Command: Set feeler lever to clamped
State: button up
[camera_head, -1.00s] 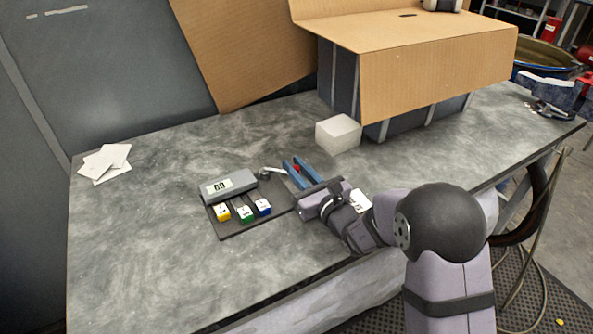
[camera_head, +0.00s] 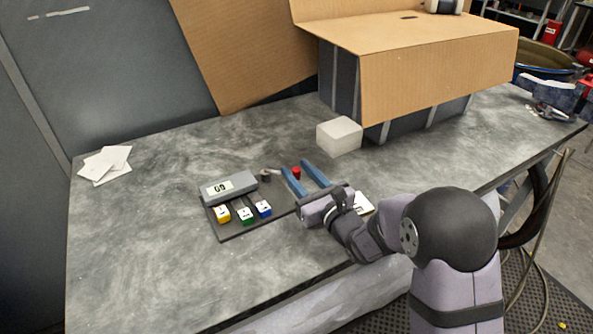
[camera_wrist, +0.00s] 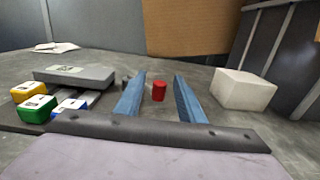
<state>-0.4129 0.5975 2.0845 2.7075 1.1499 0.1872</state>
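A grey block device (camera_head: 228,187) with a small label lies on a dark base plate on the table; it also shows in the wrist view (camera_wrist: 75,76). At its right end is a round pivot with a pale lever arm (camera_head: 274,171), partly hidden behind my left finger. A red knob (camera_head: 297,173), which looks like the lever's end, stands between my blue fingers. My gripper (camera_head: 295,166) is open around it. The wrist view shows the red knob (camera_wrist: 159,91) with a gap to each finger. I cannot read the lever's setting.
Yellow, green and blue labelled blocks (camera_head: 245,214) sit along the plate's front. A white block (camera_head: 339,136) stands just beyond my right finger, before a large box with cardboard (camera_head: 430,75). White cards (camera_head: 105,163) lie far left.

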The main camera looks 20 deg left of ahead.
jog(key=shift+b+v, duration=0.6)
jog(key=shift+v, duration=2.45)
jog(key=shift+r, duration=0.1)
jog(key=s+a+r+n+g+y+p, duration=0.3)
jog(key=a+r+n+g+y+p, duration=0.15)
jog(key=a+r+p, duration=0.75)
jog(key=s+a+r+n+g+h+p, duration=0.1)
jog(key=s+a+r+n+g+p, duration=0.15)
jog(key=s+n+g, duration=0.35)
jog(key=s+a+r+n+g+h+p, duration=0.1)
jog(key=s+a+n+g+h+p, duration=0.2)
jog(key=n, duration=0.4)
jog(key=w+d+f+n+g+h, duration=0.2)
jog(key=d+f+n+h, duration=0.3)
jog(key=n, duration=0.3)
jog(key=w+d+f+n+t+h, duration=0.2)
jog(key=w+d+n+t+h, duration=0.3)
jog(key=w+d+n, duration=0.4)
jog(key=w+n+t, duration=0.1)
jog(key=w, duration=0.2)
jog(key=shift+w+d+f+n, duration=0.15)
jog(key=shift+w+d+n, duration=0.2)
jog(key=shift+w+d, duration=0.05)
